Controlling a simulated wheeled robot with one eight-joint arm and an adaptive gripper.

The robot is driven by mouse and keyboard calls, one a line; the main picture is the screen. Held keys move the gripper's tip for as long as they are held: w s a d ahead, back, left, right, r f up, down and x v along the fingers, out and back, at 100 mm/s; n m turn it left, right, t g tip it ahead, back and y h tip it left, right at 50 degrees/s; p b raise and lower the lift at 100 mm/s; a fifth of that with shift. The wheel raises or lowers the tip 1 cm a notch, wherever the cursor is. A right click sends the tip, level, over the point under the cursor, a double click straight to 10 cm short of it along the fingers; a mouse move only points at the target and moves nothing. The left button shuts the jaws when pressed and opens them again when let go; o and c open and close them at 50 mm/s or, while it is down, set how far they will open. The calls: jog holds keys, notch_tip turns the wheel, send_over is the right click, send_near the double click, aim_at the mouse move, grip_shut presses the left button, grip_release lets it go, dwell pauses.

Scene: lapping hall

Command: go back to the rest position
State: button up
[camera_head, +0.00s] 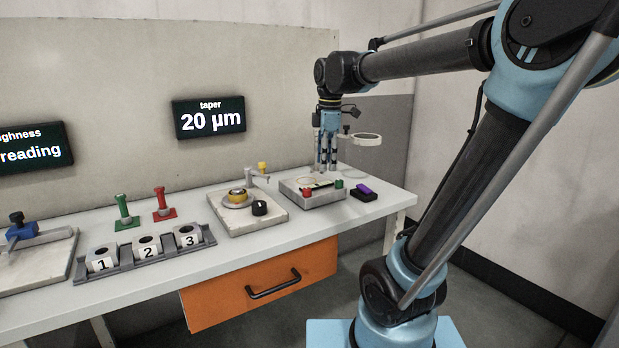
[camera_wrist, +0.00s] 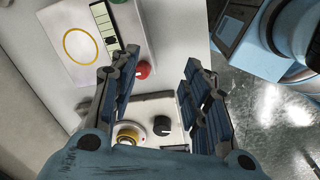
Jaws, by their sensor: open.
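My gripper (camera_head: 326,152) hangs fingers-down at the right part of the workbench, over the back of a grey box (camera_head: 326,200) with red and green knobs. In the wrist view the two fingers of my gripper (camera_wrist: 160,98) are spread apart with nothing between their tips. Past them show a red knob (camera_wrist: 143,69), a black knob (camera_wrist: 162,125) and a yellow-ringed round part (camera_wrist: 129,135). I cannot tell the exact height of the fingertips above the box.
The white bench (camera_head: 240,245) has an orange drawer (camera_head: 260,285). Left of the box are a stone plate (camera_head: 270,225), a rack (camera_head: 150,255) with numbered blocks, and red (camera_head: 163,205) and green (camera_head: 124,212) posts. A ring magnifier (camera_head: 366,139) is right of the gripper. A display (camera_head: 209,117) reads taper 20 µm.

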jog(key=s+d+f+m, duration=0.7)
jog(key=s+f+m, duration=0.1)
jog(key=f, duration=0.3)
jog(key=s+d+f+m+t, duration=0.1)
jog(key=s+d+f+m, duration=0.6)
jog(key=s+f+m, duration=0.2)
notch_tip(320, 180, down, 2)
jog(key=shift+s+m, duration=0.25)
jog(key=shift+m, duration=0.75)
jog(key=shift+w+f, duration=0.2)
jog(key=shift+w, duration=0.3)
